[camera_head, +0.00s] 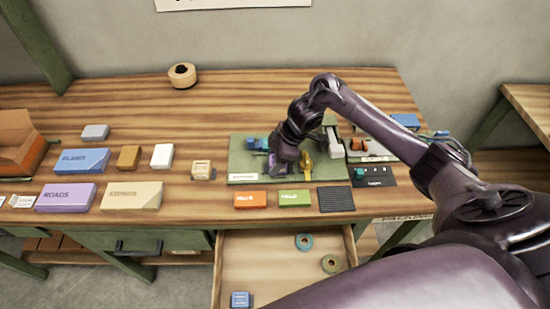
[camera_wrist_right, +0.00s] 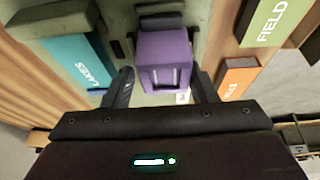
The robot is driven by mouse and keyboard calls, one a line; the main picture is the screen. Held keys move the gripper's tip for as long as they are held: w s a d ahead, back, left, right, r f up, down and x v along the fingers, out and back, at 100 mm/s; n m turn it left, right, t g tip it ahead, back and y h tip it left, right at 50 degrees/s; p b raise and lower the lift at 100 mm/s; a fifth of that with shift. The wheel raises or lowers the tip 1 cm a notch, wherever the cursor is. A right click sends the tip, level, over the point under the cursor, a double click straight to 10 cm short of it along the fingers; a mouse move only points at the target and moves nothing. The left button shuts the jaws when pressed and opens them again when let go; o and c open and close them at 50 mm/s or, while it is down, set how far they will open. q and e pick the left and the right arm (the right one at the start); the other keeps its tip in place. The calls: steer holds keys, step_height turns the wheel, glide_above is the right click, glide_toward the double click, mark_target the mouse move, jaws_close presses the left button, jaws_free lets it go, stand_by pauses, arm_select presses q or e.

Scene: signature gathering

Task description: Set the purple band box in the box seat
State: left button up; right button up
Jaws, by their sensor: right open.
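A purple box (camera_wrist_right: 163,52) with a pale band-like marking stands between the two fingers of my right gripper (camera_wrist_right: 163,80) in the wrist view. The fingers are apart, one on each side of the box, with a gap visible. In the head view my right gripper (camera_head: 284,163) is low over the green board (camera_head: 240,158), and it hides most of the purple box. Whether the box sits down in a seat of the board cannot be told, as the gripper covers that spot. My left gripper is not in view.
A teal LAKES box (camera_wrist_right: 84,62) lies close on the left of the wrist view. An orange box (camera_head: 250,200) and a green box (camera_head: 295,198) lie before the board. A larger purple ROADS box (camera_head: 66,198) is at left. An open drawer (camera_head: 262,270) juts out below.

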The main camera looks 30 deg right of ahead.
steer(key=shift+s+a+f, duration=0.25)
steer(key=shift+s+f, duration=0.2)
steer(key=shift+s, duration=0.1)
steer(key=w+p+v, duration=0.1)
steer(key=v, duration=1.2)
steer(key=shift+r, duration=0.1)
